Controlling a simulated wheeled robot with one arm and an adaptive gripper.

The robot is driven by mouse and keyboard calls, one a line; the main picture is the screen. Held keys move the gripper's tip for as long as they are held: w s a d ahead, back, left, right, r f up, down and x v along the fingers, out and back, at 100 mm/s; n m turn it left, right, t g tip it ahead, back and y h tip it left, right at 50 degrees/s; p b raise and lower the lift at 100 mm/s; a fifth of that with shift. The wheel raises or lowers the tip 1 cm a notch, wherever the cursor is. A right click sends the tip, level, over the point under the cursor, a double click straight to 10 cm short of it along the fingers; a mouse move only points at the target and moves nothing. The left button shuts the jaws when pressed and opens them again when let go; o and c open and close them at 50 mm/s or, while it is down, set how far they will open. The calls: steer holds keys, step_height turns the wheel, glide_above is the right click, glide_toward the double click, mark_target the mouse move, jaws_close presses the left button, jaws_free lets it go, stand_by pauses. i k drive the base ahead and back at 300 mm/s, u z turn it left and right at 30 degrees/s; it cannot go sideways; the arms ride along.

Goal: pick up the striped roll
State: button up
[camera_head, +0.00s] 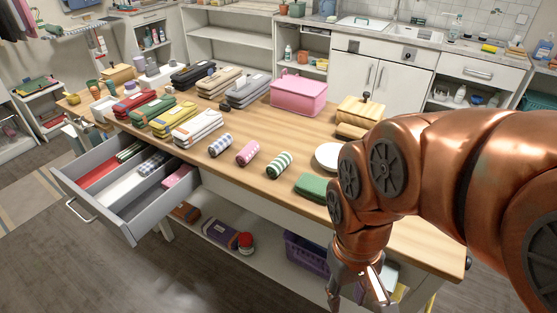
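The striped roll (279,163), with green and white bands, lies on the wooden table near its front edge. It is the rightmost in a row of three small rolls. A pink checked roll (248,153) lies just to its left, and a blue-grey patterned roll (220,145) lies further left. My gripper (358,297) hangs in front of the table at the bottom of the picture, below the tabletop and to the right of the striped roll. Its fingers look spread apart, and I see nothing between them. The roll is in full view and apart from my gripper.
A folded green cloth (313,187) and a white round dish (329,156) lie right of the roll. A pink box (299,93) stands behind. Several folded bundles lie to the left. An open drawer (128,203) juts out at front left. My copper arm covers the table's right part.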

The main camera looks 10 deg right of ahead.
mark_target(277, 166)
steer(key=u, duration=1.55)
steer(key=k, duration=0.45)
